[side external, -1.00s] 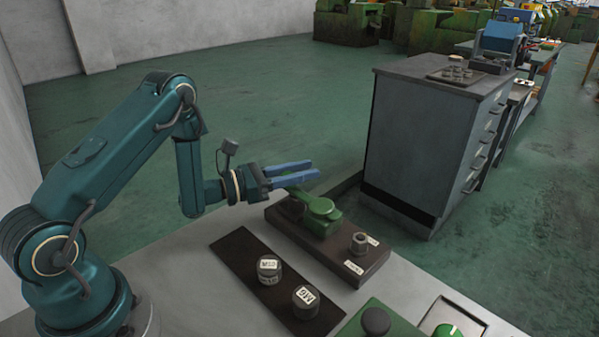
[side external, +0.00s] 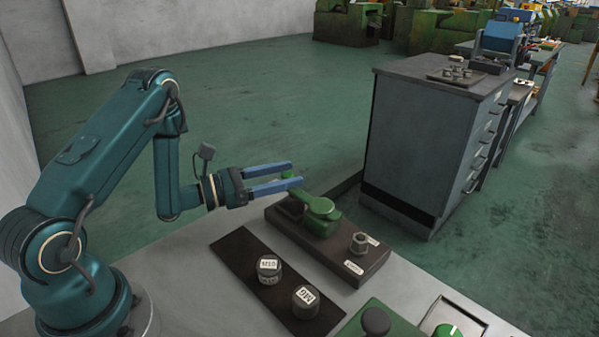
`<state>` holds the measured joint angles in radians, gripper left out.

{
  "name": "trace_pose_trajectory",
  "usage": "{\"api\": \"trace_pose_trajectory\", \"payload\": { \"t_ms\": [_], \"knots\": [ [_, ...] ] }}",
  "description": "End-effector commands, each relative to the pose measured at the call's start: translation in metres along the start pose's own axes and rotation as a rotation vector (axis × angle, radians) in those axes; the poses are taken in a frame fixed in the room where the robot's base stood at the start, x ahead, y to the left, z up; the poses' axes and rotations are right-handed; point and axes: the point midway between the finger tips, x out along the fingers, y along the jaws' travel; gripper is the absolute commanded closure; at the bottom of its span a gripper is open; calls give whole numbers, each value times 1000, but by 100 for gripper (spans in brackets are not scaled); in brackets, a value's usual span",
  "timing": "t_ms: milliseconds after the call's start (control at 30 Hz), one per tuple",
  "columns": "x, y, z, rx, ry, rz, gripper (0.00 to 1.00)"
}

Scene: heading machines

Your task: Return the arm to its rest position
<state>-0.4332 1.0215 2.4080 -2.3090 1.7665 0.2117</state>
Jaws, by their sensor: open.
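My gripper (side external: 285,176) has two blue fingers, spread apart with nothing between them. It is held level above the bench, pointing right. Its fingertips are just above and behind the green clamp-like part (side external: 320,215) on the dark block (side external: 330,255); in this view I cannot tell the exact gap. My teal arm is bent at the elbow, with its base at the lower left corner of the bench.
A dark strip (side external: 237,255) on the grey bench (side external: 185,287) carries two labelled cylinders (side external: 268,269) (side external: 305,302). A hex nut-like piece (side external: 359,242) sits on the block. A green box with a black knob (side external: 376,321) is in front. A grey cabinet (side external: 415,140) stands behind.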

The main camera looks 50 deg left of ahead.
Motion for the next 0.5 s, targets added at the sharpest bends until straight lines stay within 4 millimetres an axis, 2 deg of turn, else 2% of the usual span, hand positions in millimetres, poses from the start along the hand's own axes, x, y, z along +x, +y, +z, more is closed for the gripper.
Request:
{"api": "trace_pose_trajectory", "payload": {
  "t_ms": [167, 500],
  "knots": [
    [-12, 0, 0, -1, -1, 2, 39],
    [-12, -2, 1, 0, -2, -4, 39]
  ]
}}
